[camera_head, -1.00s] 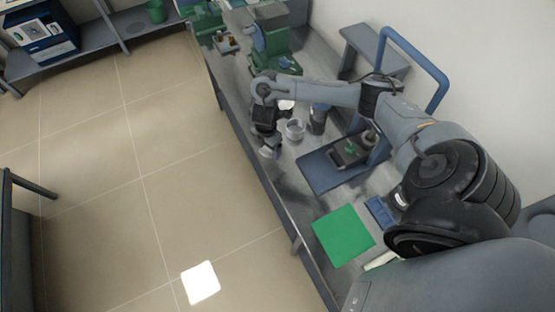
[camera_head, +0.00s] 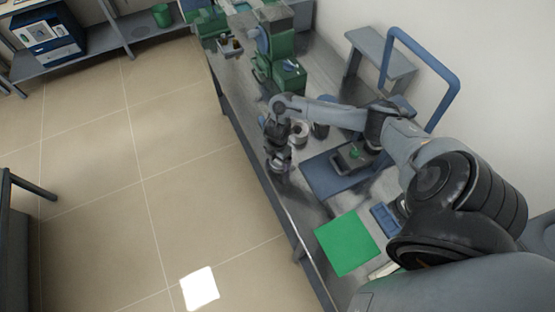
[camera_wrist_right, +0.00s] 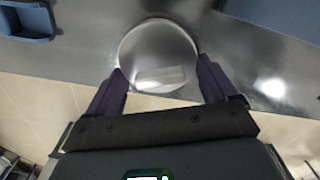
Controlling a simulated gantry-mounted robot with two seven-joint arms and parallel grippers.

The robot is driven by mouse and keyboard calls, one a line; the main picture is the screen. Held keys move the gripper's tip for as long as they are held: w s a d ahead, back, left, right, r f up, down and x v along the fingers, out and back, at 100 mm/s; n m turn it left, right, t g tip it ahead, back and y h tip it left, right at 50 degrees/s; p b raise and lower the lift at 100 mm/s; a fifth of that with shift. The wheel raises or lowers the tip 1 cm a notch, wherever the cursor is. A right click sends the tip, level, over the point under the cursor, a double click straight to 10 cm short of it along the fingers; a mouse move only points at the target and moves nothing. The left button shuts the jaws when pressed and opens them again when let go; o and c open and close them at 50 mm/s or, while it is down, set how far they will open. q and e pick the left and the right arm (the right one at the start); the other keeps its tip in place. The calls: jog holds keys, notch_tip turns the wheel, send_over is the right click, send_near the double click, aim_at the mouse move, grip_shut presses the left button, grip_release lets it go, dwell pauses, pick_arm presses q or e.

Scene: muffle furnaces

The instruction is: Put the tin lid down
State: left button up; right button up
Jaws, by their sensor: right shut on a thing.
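The tin lid (camera_wrist_right: 158,50) is a round, shiny metal disc between the two fingers of my right gripper (camera_wrist_right: 161,78) in the right wrist view. That gripper is shut on it. In the head view my right gripper (camera_head: 280,163) points down at the bench's front edge, and the lid is hard to make out there. A small round metal tin (camera_head: 300,130) stands on the bench just behind the gripper, partly hidden by the arm. I cannot tell whether the lid touches the bench. My left gripper is not in view.
The grey bench (camera_head: 245,130) has a green mat (camera_head: 347,243) at its near end. A blue board (camera_head: 322,177) with a small device (camera_head: 352,157) lies right of the gripper. A dark cylinder (camera_head: 320,131) stands beside the tin. Green equipment (camera_head: 288,72) stands farther back.

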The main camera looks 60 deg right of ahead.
jog(key=shift+f, duration=0.2)
jog(key=shift+f, duration=0.1)
jog(key=o, duration=0.8)
